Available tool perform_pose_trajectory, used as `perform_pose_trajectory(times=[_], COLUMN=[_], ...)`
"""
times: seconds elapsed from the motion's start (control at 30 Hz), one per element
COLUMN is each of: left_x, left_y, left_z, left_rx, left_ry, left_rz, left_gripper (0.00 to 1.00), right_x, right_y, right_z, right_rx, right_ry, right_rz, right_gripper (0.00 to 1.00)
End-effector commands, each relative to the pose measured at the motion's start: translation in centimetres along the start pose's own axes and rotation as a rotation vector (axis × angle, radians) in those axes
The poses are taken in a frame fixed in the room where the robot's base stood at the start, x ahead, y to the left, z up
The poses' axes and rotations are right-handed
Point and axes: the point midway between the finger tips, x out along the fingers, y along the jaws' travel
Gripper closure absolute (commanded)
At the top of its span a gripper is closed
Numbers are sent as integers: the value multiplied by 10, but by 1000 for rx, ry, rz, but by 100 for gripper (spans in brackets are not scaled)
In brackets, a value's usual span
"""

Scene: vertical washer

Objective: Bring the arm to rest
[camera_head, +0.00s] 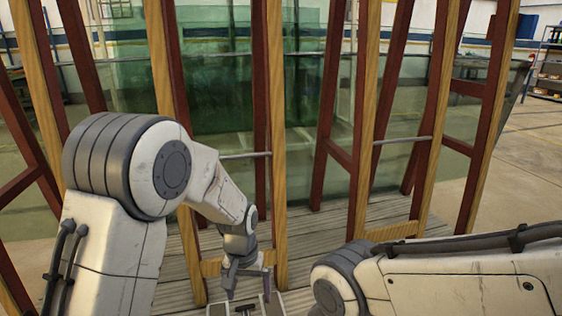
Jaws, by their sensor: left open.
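My left arm comes in from the lower left, bends at a large grey joint and reaches down to the right. My left gripper (247,285) is at the bottom centre, pointing down, with its fingers apart. I see nothing between the fingers. A small pale object with dark parts (272,304) lies just below it, cut by the bottom edge; I cannot tell whether they touch. My right arm shows at the lower right, but its gripper is out of view.
A rack of upright wooden posts (274,150) in tan and dark red stands in front of me, with green glass sheets (215,80) among them. A grey horizontal bar (400,140) crosses it. Shelves (549,70) stand at the far right. Concrete floor (530,150) is clear at right.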

Motion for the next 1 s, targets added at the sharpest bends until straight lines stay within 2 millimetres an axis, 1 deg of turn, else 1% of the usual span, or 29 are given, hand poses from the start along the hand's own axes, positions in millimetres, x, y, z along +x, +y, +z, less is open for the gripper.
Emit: perform_pose_trajectory(times=[0.03,0.07,0.1,0.17,0.2,0.3,0.4,0.63,0.67,0.7,0.87,0.97,1.0], left_x=[-24,-35,-48,-65,-74,-90,-100,-111,-114,-132,-164,-188,-199], left_y=[19,27,37,49,55,63,66,60,60,60,61,62,62], left_z=[21,34,53,80,98,137,170,233,238,234,232,232,231], left_rx=[63,95,139,203,242,327,396,535,549,539,535,535,534], left_ry=[10,11,11,12,12,12,12,11,11,9,7,8,8], left_rz=[7,11,16,23,27,38,47,66,68,66,65,65,65], left_gripper=[0,0,0,0,0,0,0,0,0,0,0,0,0], right_x=[0,0,0,0,0,0,0,0,-3,-21,-54,-78,-89], right_y=[0,0,0,0,0,0,0,0,0,-2,-4,-6,-6], right_z=[0,0,0,0,0,0,0,0,0,-1,-3,-4,-5], right_rx=[0,0,0,0,0,0,0,0,0,0,0,0,0], right_ry=[0,0,0,0,0,0,0,0,0,-1,1,0,0], right_rz=[0,0,0,0,0,0,0,0,0,0,0,0,0], right_gripper=[50,50,50,50,50,50,50,50,50,50,50,50,50])
